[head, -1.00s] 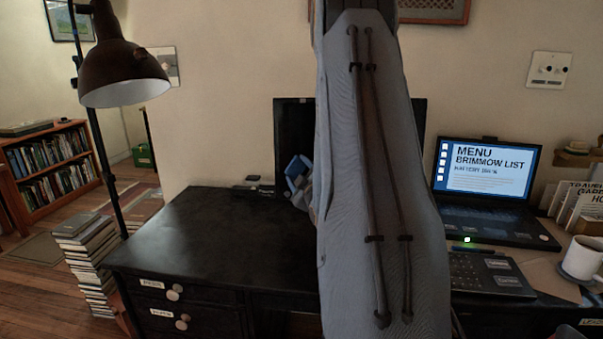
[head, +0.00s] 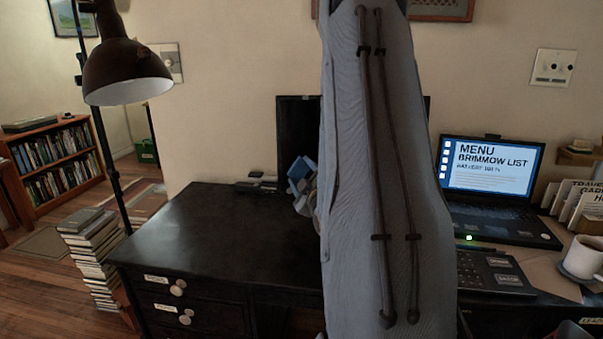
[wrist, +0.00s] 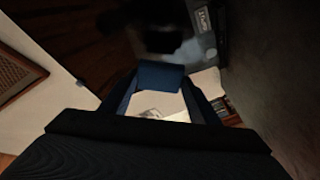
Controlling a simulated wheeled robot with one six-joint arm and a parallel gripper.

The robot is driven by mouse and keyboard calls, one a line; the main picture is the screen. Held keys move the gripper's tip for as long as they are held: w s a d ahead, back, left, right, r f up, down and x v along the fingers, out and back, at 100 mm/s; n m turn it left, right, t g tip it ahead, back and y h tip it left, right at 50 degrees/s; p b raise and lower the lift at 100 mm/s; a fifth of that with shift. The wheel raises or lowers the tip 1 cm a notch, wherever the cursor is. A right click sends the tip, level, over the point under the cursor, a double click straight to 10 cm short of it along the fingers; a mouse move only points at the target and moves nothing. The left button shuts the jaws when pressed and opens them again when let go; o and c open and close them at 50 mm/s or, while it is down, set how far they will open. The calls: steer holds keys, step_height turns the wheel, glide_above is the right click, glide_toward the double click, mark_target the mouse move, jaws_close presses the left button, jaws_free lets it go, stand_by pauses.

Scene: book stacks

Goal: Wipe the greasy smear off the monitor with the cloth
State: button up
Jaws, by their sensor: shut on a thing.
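The monitor (head: 297,125) is a dark, upright screen at the back of the black desk, its middle hidden behind my grey-sleeved arm in the head view. My gripper (head: 303,182) is partly hidden by the arm, low in front of the monitor's left part. It is shut on the blue cloth (head: 299,168). In the wrist view the cloth (wrist: 160,75) sits between the finger ends, before a dark glossy surface with blurred reflections. I cannot tell whether the cloth touches the screen. I cannot make out the greasy smear.
The black desk (head: 210,230) is clear at left, with small dark items (head: 255,180) at its back. A lit laptop (head: 490,190), a keypad device (head: 492,272) and a white mug (head: 583,257) stand at right. A lamp (head: 125,70) and a book stack (head: 92,245) are at far left.

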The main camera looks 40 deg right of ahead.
steer(key=shift+s+a+r, duration=0.2)
steer(key=shift+s+a, duration=0.7)
steer(key=shift+s, duration=0.25)
